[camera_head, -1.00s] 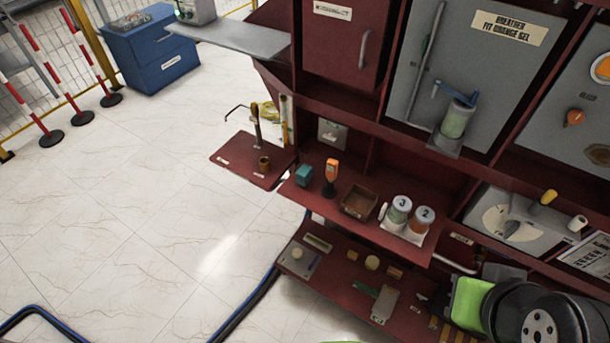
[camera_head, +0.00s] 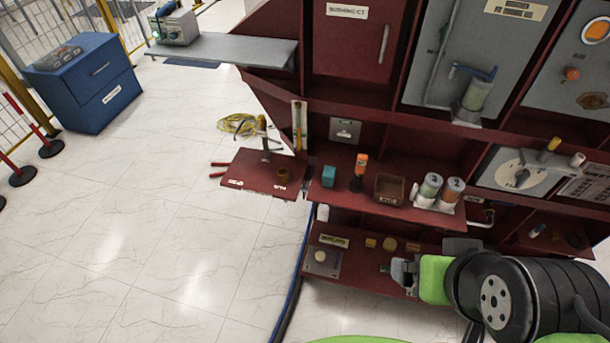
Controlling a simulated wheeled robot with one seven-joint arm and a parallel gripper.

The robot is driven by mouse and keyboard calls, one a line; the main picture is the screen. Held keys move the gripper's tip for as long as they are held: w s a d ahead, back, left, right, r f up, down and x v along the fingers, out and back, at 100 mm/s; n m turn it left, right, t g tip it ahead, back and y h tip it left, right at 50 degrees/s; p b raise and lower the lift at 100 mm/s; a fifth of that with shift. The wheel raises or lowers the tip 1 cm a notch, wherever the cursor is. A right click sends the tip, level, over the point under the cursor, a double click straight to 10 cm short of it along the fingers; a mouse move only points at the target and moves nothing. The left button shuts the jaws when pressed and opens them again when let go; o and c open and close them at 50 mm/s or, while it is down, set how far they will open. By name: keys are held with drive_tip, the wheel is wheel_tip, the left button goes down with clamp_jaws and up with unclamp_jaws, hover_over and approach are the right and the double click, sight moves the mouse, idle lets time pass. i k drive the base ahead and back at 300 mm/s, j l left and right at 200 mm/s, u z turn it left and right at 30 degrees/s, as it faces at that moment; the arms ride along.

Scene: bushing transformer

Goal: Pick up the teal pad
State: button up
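A small teal block, which fits the teal pad (camera_head: 328,176), stands on the dark red upper shelf (camera_head: 335,197), near its left end. An orange-topped handheld device stands just right of it. My gripper (camera_head: 392,270) is low at the right, at the end of my green and black arm, over or in front of the lower shelf. It is well below and right of the teal pad and apart from it. The fingers are small and partly blend with the shelf, so whether they are open is unclear.
A brown open box (camera_head: 389,190) and two numbered jars (camera_head: 441,190) stand further right on the upper shelf. A side shelf (camera_head: 250,180) with upright tools adjoins on the left. The lower shelf (camera_head: 330,240) holds small parts.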

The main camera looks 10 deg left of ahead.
sight(328, 177)
drive_tip(key=i+j+z, duration=0.1)
drive_tip(key=j, duration=0.5)
drive_tip(key=i+j, duration=0.15)
drive_tip(key=j, duration=0.5)
drive_tip(key=i+j+z, duration=0.15)
drive_tip(key=j, duration=0.45)
drive_tip(key=i+j, duration=0.1)
drive_tip(key=j, duration=0.55)
drive_tip(key=i+j+z, duration=0.1)
drive_tip(key=i+j, duration=0.15)
drive_tip(key=i+j+z, duration=0.1)
drive_tip(key=i+j, duration=0.15)
drive_tip(key=j, duration=0.2)
drive_tip(key=i, duration=0.5)
